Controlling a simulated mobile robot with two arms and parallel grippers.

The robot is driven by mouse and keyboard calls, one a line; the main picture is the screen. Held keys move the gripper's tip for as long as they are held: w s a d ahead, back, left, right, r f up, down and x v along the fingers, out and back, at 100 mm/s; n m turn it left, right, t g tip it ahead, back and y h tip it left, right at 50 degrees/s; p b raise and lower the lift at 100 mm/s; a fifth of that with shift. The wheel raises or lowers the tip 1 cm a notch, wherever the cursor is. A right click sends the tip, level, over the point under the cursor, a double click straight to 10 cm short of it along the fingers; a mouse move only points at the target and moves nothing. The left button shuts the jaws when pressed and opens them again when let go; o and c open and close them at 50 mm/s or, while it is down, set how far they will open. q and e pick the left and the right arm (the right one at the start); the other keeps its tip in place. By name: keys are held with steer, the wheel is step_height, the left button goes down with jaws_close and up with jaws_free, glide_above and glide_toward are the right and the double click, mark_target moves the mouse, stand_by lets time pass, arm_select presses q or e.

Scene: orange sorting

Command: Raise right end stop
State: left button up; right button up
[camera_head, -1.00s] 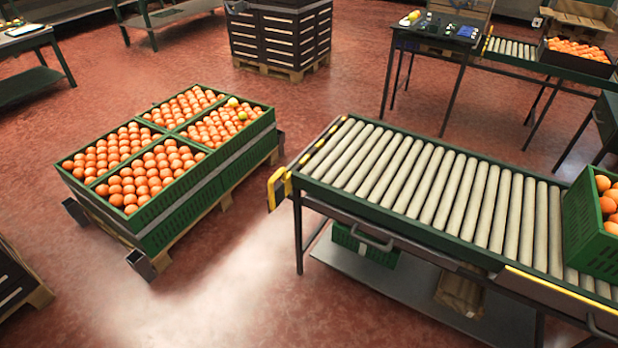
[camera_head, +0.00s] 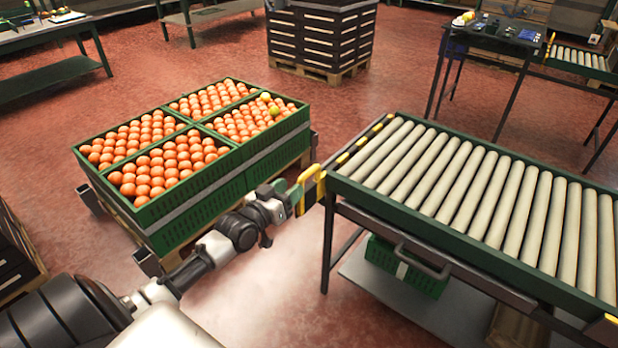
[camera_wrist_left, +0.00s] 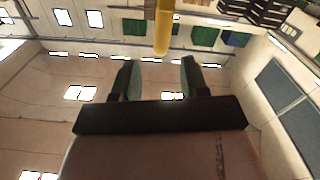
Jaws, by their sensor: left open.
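The end stop is a yellow and black bar (camera_head: 362,144) across the near-left end of the roller conveyor (camera_head: 480,190). Its yellow handle (camera_head: 314,184) sticks out at the front corner. My left gripper (camera_head: 295,194) is beside this handle, on its left. In the left wrist view the open fingers (camera_wrist_left: 157,78) have a gap between them. A yellow bar (camera_wrist_left: 163,32), likely the handle, shows beyond the fingertips, lined up with the gap. I cannot tell whether a finger touches it. My right gripper is not in view.
Green crates of oranges (camera_head: 200,150) sit on a pallet left of the conveyor, close behind my left arm. A green crate (camera_head: 405,268) is on the conveyor's lower shelf. Dark stacked crates (camera_head: 320,38) and a table (camera_head: 490,40) stand farther back. Red floor is open between.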

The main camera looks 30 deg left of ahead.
mark_target(306, 173)
arm_select(q)
steer(key=w, duration=0.3)
steer(key=w+b, duration=0.1)
steer(key=w, duration=0.1)
steer(key=shift+w+d+f, duration=0.1)
steer(key=shift+w+d, duration=0.1)
steer(key=shift+w, duration=0.8)
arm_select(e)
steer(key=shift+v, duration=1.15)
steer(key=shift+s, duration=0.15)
arm_select(q)
jaws_close()
